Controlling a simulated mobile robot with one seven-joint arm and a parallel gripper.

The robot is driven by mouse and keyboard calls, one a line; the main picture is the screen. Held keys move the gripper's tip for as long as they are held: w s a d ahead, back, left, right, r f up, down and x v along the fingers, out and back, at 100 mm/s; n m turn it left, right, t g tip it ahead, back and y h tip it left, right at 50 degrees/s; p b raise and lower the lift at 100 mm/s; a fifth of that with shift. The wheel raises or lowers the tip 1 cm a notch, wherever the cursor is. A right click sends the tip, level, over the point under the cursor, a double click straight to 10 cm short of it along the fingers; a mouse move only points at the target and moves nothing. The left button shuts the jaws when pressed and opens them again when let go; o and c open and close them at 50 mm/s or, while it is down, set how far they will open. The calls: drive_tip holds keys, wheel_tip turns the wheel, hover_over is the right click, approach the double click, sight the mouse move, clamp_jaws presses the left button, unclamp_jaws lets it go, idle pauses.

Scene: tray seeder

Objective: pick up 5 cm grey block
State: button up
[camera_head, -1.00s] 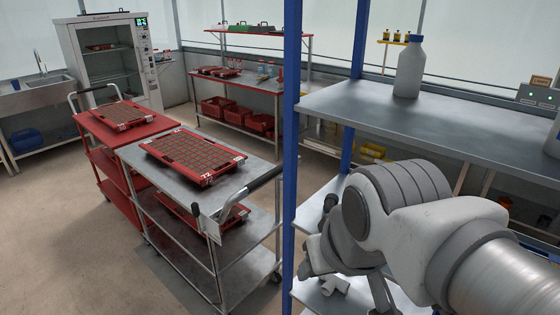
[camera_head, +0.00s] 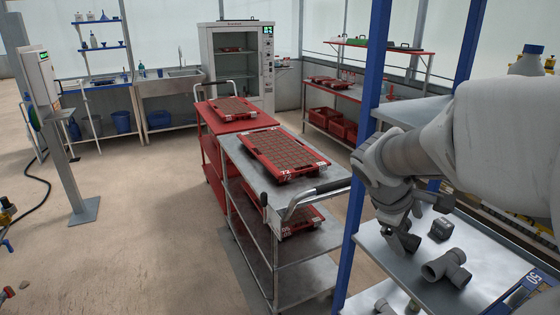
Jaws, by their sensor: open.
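A small dark grey block (camera_head: 441,229) sits on the middle shelf (camera_head: 385,257) of the blue-posted rack, at the right of the view. My gripper (camera_head: 402,239) hangs over the same shelf, just left of the block and apart from it. Its fingers point down and are open, with nothing seen between them. My arm comes in from the right and covers part of the rack above the block.
A grey pipe tee (camera_head: 447,268) lies just in front of the block. A blue post (camera_head: 364,150) stands left of my gripper. A steel cart (camera_head: 238,165) with a red seed tray (camera_head: 283,171) stands further left. Open floor lies at the left.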

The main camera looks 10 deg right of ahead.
drive_tip(key=w+d+f+n+h+b, duration=0.2)
drive_tip(key=w+d+f+n+h, duration=0.2)
drive_tip(key=w+d+f+n, duration=0.35)
drive_tip(key=n+h+b, duration=0.2)
drive_tip(key=n+h, duration=0.1)
drive_tip(key=n, duration=0.3)
approach(449, 223)
drive_tip(key=x, duration=0.3)
drive_tip(key=b+x, duration=0.1)
drive_tip(key=x, duration=0.2)
drive_tip(key=shift+w+a+f, duration=0.1)
drive_tip(key=shift+a+f, duration=0.1)
drive_tip(key=shift+f, duration=0.1)
drive_tip(key=shift+w+b+x, duration=0.15)
drive_tip(key=shift+b+x, duration=0.1)
drive_tip(key=shift+x, duration=1.35)
drive_tip(key=shift+w+b+x, duration=0.2)
drive_tip(key=shift+x, duration=1.4)
drive_tip(key=shift+a+r, duration=0.1)
drive_tip(key=shift+r, duration=0.05)
clamp_jaws()
